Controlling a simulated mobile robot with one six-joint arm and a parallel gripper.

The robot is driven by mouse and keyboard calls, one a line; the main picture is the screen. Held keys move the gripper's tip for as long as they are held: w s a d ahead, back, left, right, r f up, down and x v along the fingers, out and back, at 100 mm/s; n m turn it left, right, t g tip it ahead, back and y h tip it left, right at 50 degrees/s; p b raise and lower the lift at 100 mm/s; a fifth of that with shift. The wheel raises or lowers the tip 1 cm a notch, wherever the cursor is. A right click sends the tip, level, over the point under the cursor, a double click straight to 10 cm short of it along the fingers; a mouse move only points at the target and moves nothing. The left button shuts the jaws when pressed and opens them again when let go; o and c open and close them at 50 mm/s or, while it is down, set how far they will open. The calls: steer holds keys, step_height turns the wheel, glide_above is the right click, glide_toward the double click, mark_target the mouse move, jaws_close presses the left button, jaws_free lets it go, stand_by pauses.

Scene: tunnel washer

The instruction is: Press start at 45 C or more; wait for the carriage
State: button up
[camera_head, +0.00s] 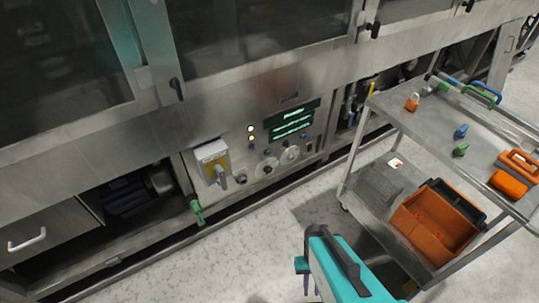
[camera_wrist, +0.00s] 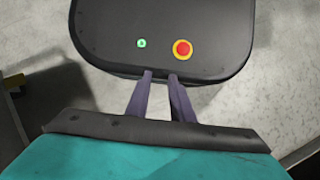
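The washer's control panel (camera_head: 283,140) is on the lower front of the steel machine in the head view. Its dark display (camera_head: 291,119) shows green text too small to read, so I cannot tell the temperature. Small buttons and two round dials (camera_head: 266,167) sit below it, with two lit lamps (camera_head: 251,129) at its left. I cannot tell which button is start. No carriage can be made out. My gripper (camera_wrist: 160,75) points down, its two fingers apart with nothing between them. In the head view it is at the bottom, away from the panel.
A grey switch box (camera_head: 213,166) and a green valve handle (camera_head: 197,209) are left of the panel. A steel trolley (camera_head: 400,122) on the right holds tools and an orange bin (camera_head: 432,222). Clear floor (camera_head: 245,245) lies before the machine.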

jaws_close()
stand_by(1.4)
